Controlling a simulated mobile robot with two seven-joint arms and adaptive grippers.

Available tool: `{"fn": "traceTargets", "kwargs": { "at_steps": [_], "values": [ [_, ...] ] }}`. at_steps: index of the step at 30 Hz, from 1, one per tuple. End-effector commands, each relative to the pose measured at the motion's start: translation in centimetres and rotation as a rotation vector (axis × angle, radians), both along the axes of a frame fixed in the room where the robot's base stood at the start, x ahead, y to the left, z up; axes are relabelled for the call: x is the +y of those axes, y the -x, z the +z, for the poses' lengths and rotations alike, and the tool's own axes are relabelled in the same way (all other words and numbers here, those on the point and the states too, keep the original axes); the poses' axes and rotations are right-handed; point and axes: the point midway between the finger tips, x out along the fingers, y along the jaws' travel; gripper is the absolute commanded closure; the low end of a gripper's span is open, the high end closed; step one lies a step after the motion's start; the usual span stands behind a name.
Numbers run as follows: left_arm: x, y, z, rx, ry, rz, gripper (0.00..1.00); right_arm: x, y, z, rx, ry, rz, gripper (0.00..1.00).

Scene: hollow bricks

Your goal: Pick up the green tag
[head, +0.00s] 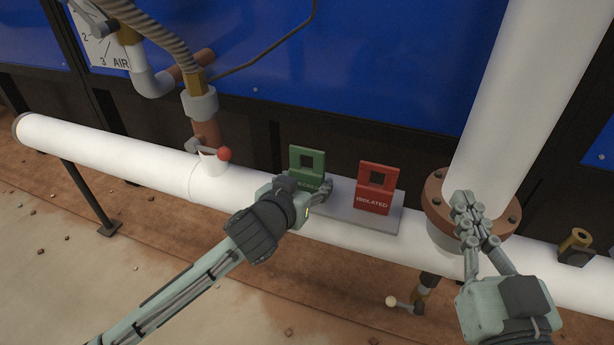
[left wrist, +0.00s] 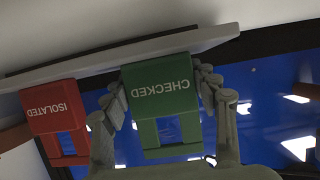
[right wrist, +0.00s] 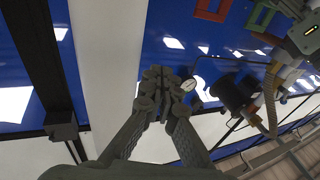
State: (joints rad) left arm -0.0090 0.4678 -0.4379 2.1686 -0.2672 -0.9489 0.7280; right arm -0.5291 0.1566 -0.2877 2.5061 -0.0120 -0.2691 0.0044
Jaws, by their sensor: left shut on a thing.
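The green tag (head: 311,178) stands upright on a grey plate (head: 340,207) on the white horizontal pipe. It has a square hole in its upper part, and CHECKED is readable on it in the left wrist view (left wrist: 165,85). My left gripper (head: 299,187) is shut on the green tag, with a finger at each side in the left wrist view (left wrist: 160,90). The tag's base appears to be still at the plate. My right gripper (head: 468,212) is shut and empty in front of the vertical pipe's flange; its fingertips meet in the right wrist view (right wrist: 162,88).
A red tag (head: 375,199) marked ISOLATED stands on the same plate, just right of the green one. A red-knobbed valve lever (head: 223,154) is to the left. The thick white vertical pipe (head: 510,90) with its brown flange (head: 434,203) rises at the right.

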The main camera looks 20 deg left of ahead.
Motion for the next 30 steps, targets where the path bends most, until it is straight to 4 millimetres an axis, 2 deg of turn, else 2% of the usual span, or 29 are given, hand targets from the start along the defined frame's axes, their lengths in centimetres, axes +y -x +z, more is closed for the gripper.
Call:
{"fn": "traceTargets", "kwargs": {
  "at_steps": [1, 4, 12, 17, 25, 30],
  "values": [
    [0.0, 0.0, 0.0, 0.000, 0.000, 0.000, 0.64, 0.0, 0.0, 0.0, 0.000, 0.000, 0.000, 1.00],
    [0.0, 0.0, 0.0, -0.001, 0.000, 0.000, 0.76, 0.0, 0.0, 0.0, 0.000, 0.001, 0.000, 1.00],
    [0.0, 0.0, 0.2, -0.001, 0.000, 0.000, 0.76, 0.0, 0.0, -0.3, 0.013, 0.006, -0.002, 1.00],
    [0.0, 0.0, 1.1, -0.003, 0.000, -0.001, 0.76, -0.5, -0.2, -1.3, 0.061, 0.031, -0.011, 1.00],
    [0.0, -0.1, 4.5, -0.005, 0.002, 0.001, 0.76, -2.6, -0.4, -5.7, 0.263, 0.127, -0.054, 1.00],
    [2.0, 3.3, 6.4, 0.001, -0.001, 0.001, 0.76, -4.6, 0.2, -8.9, 0.414, 0.193, -0.088, 1.00]
  ]
}}
